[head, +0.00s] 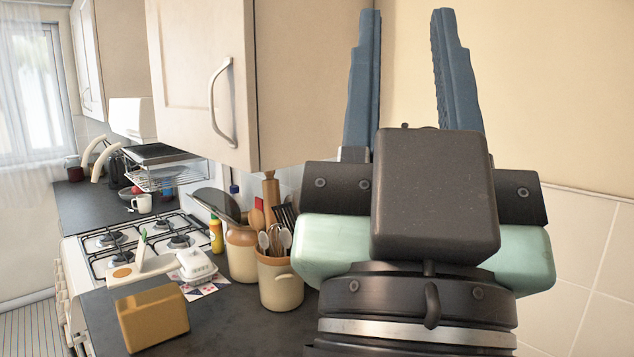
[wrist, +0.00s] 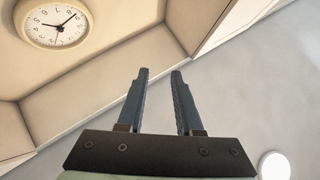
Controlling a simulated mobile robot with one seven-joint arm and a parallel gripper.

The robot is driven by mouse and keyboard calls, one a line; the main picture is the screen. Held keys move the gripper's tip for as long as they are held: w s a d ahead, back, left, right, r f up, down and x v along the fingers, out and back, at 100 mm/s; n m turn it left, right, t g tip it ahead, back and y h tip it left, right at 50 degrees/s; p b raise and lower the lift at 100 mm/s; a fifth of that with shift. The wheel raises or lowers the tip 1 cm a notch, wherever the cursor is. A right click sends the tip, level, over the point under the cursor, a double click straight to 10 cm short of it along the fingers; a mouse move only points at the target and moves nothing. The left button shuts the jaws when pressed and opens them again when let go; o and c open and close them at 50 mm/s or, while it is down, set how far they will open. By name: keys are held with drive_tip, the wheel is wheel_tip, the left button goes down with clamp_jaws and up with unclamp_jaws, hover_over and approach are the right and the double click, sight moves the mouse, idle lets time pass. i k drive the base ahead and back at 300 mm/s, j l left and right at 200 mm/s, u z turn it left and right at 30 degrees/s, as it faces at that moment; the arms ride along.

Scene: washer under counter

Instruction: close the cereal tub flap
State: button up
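My gripper (head: 407,14) points upward at the right of the head view, in front of the wall. Its two blue fingers are spread apart with nothing between them. It also shows open and empty in the wrist view (wrist: 160,72), facing the upper walls and ceiling. I cannot pick out a cereal tub or its flap for certain in either view. My gripper is well above the counter (head: 225,322) and touches nothing that I can see.
A tan box (head: 152,318) stands at the counter's front. Behind it are a white lidded dish (head: 196,265), a utensil crock (head: 281,284) and a mustard bottle (head: 216,234). The gas hob (head: 118,240) is left. A wall cupboard (head: 185,65) hangs above. A clock (wrist: 54,22) shows in the wrist view.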

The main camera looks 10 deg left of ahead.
sight(141, 248)
drive_tip(key=i+j+z, duration=0.1)
drive_tip(key=j, duration=0.3)
drive_tip(key=i+j+z, duration=0.15)
drive_tip(key=j, duration=0.25)
drive_tip(key=i+j+z, duration=0.1)
drive_tip(key=j, duration=0.3)
drive_tip(key=i+j+z, duration=0.1)
drive_tip(key=j, duration=0.3)
